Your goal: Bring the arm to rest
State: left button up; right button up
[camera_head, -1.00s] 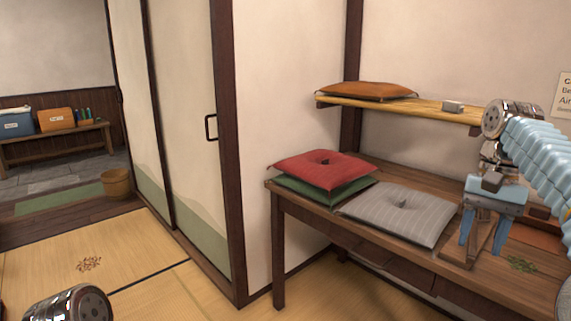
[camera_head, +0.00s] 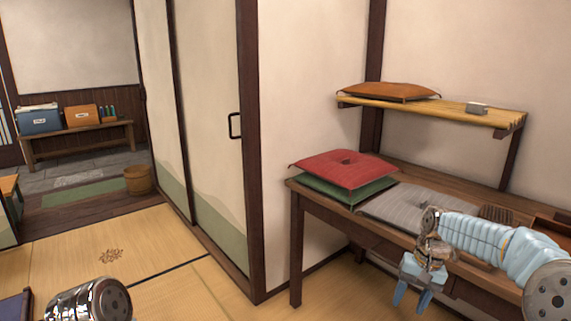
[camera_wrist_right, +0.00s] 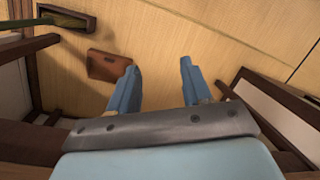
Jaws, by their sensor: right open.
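My right gripper (camera_head: 411,299) has two pale blue fingers that point down in the head view. It is open and empty, in front of the near edge of the wooden desk (camera_head: 352,223). The right wrist view also shows the open gripper (camera_wrist_right: 158,68), with nothing between its fingers and straw-coloured tatami (camera_wrist_right: 230,35) beyond them. My right arm comes in from the right and hides part of the desk and of the grey cushion (camera_head: 390,207). A chrome part of mine shows at the lower left; my left gripper is not in view.
A red cushion (camera_head: 345,168) lies on a green one (camera_head: 338,190) on the desk. The tatami floor (camera_head: 170,235) left of the desk is mostly clear.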

jog(key=s+a+f+n+y, duration=0.1)
jog(key=s+a+f, duration=0.1)
jog(key=a+f, duration=0.35)
jog(key=s+a+f, duration=0.1)
jog(key=a+f, duration=0.1)
jog(key=f, duration=0.6)
jog(key=s+a+f+n+y, duration=0.1)
jog(key=s+a+f, duration=0.1)
jog(key=a+f, duration=0.35)
jog(key=s+a+f, duration=0.3)
jog(key=s+f, duration=0.3)
jog(key=s, duration=0.3)
jog(key=s+a+f+t, duration=0.1)
jog(key=s+a+f, duration=0.2)
jog(key=s+f, duration=0.3)
jog(key=s, duration=0.3)
jog(key=shift+s+f+n, duration=0.2)
jog(key=shift+f+n, duration=0.1)
jog(key=shift+f, duration=0.1)
